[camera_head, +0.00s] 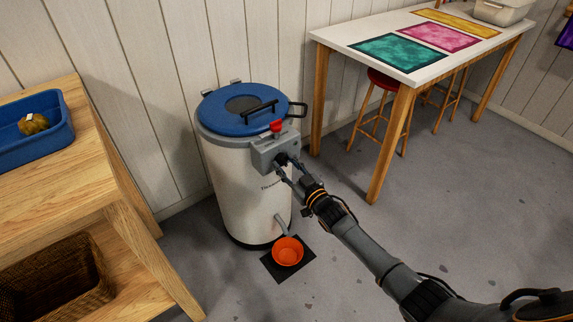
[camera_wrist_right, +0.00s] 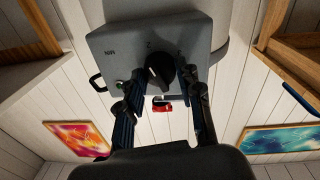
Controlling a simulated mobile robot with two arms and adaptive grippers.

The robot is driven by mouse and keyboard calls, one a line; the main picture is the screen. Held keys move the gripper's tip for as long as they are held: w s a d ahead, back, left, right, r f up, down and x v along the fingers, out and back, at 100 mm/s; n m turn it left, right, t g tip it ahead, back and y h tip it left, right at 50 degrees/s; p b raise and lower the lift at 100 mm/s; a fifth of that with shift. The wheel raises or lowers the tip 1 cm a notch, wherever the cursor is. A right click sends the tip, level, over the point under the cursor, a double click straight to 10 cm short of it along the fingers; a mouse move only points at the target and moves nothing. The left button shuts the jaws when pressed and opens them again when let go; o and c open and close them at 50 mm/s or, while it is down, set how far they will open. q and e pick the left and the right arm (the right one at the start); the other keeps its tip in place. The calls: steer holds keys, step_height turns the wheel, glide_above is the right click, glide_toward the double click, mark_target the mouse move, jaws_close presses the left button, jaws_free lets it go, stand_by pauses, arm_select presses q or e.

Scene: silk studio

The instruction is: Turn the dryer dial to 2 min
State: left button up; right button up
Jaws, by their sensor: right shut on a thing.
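The dryer (camera_head: 238,190) is a white upright drum with a blue lid (camera_head: 232,108), which is closed. A grey control box (camera_head: 270,152) is fixed to its upper front side. My right gripper (camera_head: 284,166) reaches the box from the lower right. In the wrist view the black dial (camera_wrist_right: 161,70) with a white pointer line sits on the grey box, between the fingers of my right gripper (camera_wrist_right: 160,92). The gripper is shut on the dial. My left gripper is not in view.
A red knob (camera_head: 276,126) stands above the box. A wooden bench (camera_head: 60,170) with a blue tray (camera_head: 62,108) is at left. A white table (camera_head: 345,37) stands behind right. Grey floor is clear at right.

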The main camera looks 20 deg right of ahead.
steer(key=o, duration=1.2)
steer(key=shift+s, duration=0.1)
steer(key=v, duration=1.2)
steer(key=shift+f, duration=0.15)
